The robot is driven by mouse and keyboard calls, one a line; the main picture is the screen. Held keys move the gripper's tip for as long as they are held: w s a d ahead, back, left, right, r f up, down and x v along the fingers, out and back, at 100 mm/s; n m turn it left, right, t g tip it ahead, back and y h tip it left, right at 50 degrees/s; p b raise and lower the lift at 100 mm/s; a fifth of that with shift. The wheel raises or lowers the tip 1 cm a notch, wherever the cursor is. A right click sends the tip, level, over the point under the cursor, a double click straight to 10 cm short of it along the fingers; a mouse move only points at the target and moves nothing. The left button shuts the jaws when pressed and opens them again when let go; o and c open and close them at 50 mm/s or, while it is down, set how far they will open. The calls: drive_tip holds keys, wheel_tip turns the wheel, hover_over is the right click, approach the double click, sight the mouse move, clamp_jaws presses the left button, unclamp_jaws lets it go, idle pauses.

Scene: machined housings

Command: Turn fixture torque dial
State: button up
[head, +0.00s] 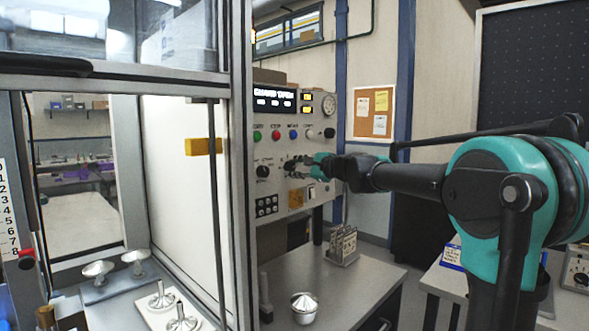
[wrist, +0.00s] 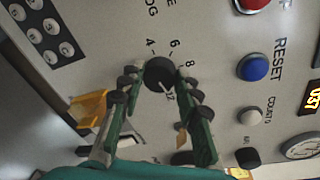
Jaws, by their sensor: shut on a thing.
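The torque dial (wrist: 158,73) is a round black knob with a pale pointer line, on a light grey panel with printed numbers around it. In the wrist view my gripper (wrist: 159,88) has its green-and-black fingers on either side of the dial, closed on it. In the head view my gripper (head: 297,165) reaches the panel from the right, and its fingers hide the dial there.
Another black knob (head: 263,171) sits left of my gripper. A row of coloured buttons, with a blue RESET button (wrist: 253,67), is close by. A keypad (head: 266,206) and an orange-framed switch (head: 296,198) sit below. A metal post (head: 247,180) stands left.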

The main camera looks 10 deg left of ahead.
drive_tip(key=shift+d+m+g, duration=0.1)
drive_tip(key=shift+m+g, duration=0.2)
drive_tip(key=shift+m, duration=0.8)
drive_tip(key=o, duration=1.2)
drive_tip(key=shift+c, duration=0.2)
drive_tip(key=v, duration=1.2)
drive_tip(key=shift+f, duration=0.15)
